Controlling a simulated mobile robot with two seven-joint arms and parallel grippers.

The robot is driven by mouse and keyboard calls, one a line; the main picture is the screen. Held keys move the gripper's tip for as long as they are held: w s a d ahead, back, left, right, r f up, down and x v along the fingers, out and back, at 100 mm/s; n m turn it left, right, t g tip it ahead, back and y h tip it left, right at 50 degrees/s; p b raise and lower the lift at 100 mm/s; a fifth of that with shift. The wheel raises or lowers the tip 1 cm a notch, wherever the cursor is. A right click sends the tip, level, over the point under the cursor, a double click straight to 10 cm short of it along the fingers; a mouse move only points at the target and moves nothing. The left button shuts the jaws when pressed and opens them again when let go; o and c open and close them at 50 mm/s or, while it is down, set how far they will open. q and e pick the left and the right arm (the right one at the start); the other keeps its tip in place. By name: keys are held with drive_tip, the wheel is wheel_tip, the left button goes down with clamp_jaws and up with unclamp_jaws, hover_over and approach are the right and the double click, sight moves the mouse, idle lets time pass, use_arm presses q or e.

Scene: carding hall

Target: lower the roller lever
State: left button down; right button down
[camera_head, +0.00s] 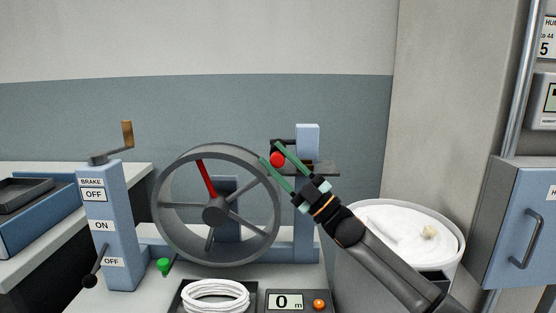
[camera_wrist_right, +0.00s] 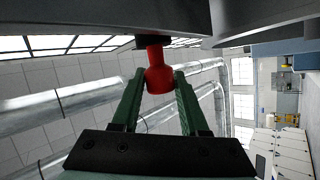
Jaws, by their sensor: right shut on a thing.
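The roller lever has a red knob (camera_head: 278,159) at the end of a dark arm on the blue post (camera_head: 308,142) behind the large grey wheel (camera_head: 219,203). My right gripper (camera_head: 270,151) reaches up from the lower right, its green fingers on both sides of the knob. In the right wrist view the red knob (camera_wrist_right: 158,78) sits between the fingertips, and the gripper is shut on it. The dark part that the knob hangs from is only partly seen there. My left gripper is not in view.
A blue brake post (camera_head: 107,240) with a crank and a black-knobbed lever stands left of the wheel. A coil of white rope (camera_head: 215,296) and a meter counter (camera_head: 297,302) are in front. A white-filled can (camera_head: 460,245) and a blue cabinet (camera_head: 512,255) stand at the right.

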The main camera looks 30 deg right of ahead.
drive_tip(key=shift+w+f+m+h, duration=0.2)
drive_tip(key=shift+f+m+h, duration=0.1)
drive_tip(key=shift+f, duration=0.15)
drive_tip(key=c, duration=0.6)
unclamp_jaws()
drive_tip(key=shift+w, duration=0.1)
drive_tip(key=shift+o, duration=0.5)
drive_tip(key=shift+r, duration=0.1)
drive_tip(key=shift+r, duration=0.6)
drive_tip(key=r, duration=0.1)
drive_tip(key=r+p, duration=0.1)
drive_tip(key=shift+s+a+r, duration=0.15)
drive_tip(key=shift+s+r, duration=0.15)
drive_tip(key=shift+r, duration=0.05)
drive_tip(key=s+a+r, duration=0.6)
drive_tip(key=s+r, duration=0.3)
drive_tip(key=s, duration=0.3)
drive_tip(key=shift+a+p, duration=0.2)
drive_tip(key=shift+p, duration=0.25)
